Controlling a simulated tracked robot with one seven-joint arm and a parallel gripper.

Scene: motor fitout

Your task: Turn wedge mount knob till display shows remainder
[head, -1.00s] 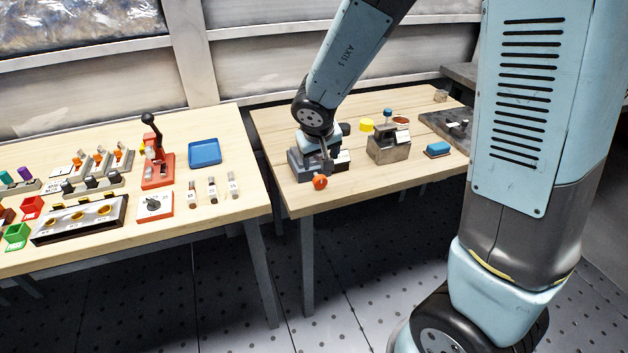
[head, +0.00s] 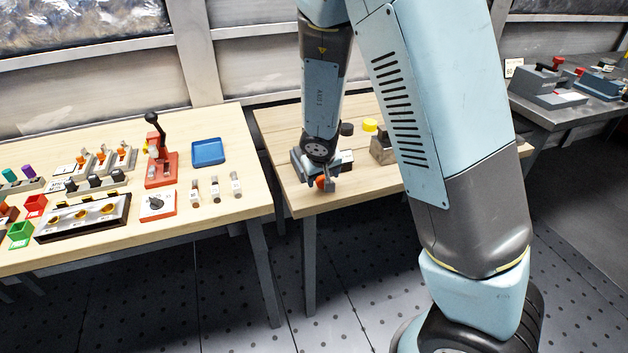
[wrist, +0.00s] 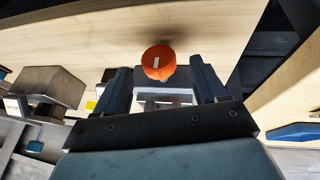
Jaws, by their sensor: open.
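The orange knob (head: 320,183) is on the front of the dark grey wedge mount (head: 299,168), near the front edge of the right-hand table. In the wrist view the knob (wrist: 158,62) has a white mark on its face. My gripper (wrist: 163,78) is open. Its two dark fingers stand on either side of the line to the knob, with no visible contact. Part of a pale block (wrist: 165,98) shows between the fingers. In the head view my arm covers much of the mount, and no display reading is legible.
A grey block (head: 381,150) and a yellow cap (head: 370,125) stand right of the mount, partly behind my arm. The left table holds a red lever unit (head: 161,170), a blue tray (head: 208,152) and several small parts. A gap separates the two tables.

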